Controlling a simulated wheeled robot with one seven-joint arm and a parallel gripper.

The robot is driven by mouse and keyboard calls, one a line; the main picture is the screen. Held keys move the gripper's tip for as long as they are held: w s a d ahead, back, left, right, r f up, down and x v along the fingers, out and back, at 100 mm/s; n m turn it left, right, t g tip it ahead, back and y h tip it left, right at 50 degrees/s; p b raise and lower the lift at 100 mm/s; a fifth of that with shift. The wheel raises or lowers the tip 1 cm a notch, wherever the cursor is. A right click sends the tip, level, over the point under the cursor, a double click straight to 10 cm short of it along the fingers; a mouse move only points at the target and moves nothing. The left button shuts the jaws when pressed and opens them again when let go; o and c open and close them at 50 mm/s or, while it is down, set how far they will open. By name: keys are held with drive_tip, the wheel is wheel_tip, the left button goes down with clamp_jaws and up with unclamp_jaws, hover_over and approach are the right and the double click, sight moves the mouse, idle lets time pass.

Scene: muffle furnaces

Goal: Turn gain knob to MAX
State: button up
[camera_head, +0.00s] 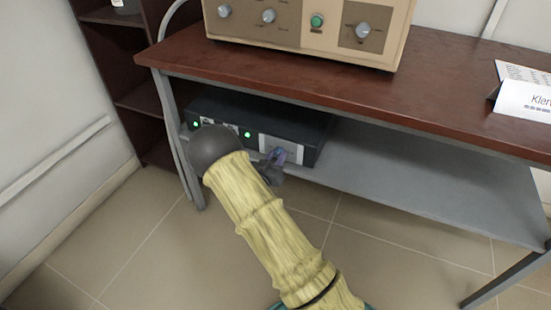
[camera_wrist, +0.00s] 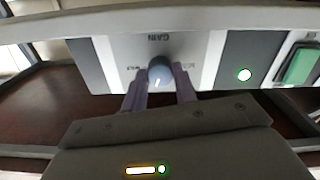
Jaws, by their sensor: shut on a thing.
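The gain knob (camera_wrist: 160,72) is a round blue-grey knob with a white pointer line. It sits on a light panel marked GAIN, which appears upside down in the wrist view. My gripper (camera_wrist: 160,88) is shut on the knob, with one purple-grey finger on each side of it. Small lettering beside the knob is partly hidden by the fingers and hard to read. In the head view the black device (camera_head: 312,146) stands on the shelf under the table. My gripper (camera_head: 277,157) is at its light front panel, and the knob is hidden there.
A green light (camera_wrist: 244,75) and a green switch (camera_wrist: 301,65) are to the right in the wrist view. The brown tabletop (camera_head: 450,110) is above the device and carries a beige furnace unit (camera_head: 335,45). The grey shelf (camera_head: 400,180) is clear to the right.

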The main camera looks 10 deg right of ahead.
drive_tip(key=m, duration=0.2)
drive_tip(key=m+b, duration=0.1)
drive_tip(key=shift+f+m, duration=0.2)
drive_tip(key=shift+m, duration=0.2)
drive_tip(key=m+b, duration=0.1)
drive_tip(key=m, duration=0.2)
drive_tip(key=shift+a+m+b, duration=0.1)
drive_tip(key=shift+m+b, duration=0.2)
drive_tip(key=shift+b, duration=0.05)
drive_tip(key=m+b, duration=0.2)
drive_tip(key=m, duration=0.1)
drive_tip(key=shift+f+m, duration=0.1)
drive_tip(key=shift+m, duration=0.2)
drive_tip(key=shift+m+b, duration=0.85)
drive_tip(key=shift+m, duration=0.35)
drive_tip(key=o, duration=1)
drive_tip(key=shift+r, duration=0.2)
drive_tip(key=shift+c, duration=0.2)
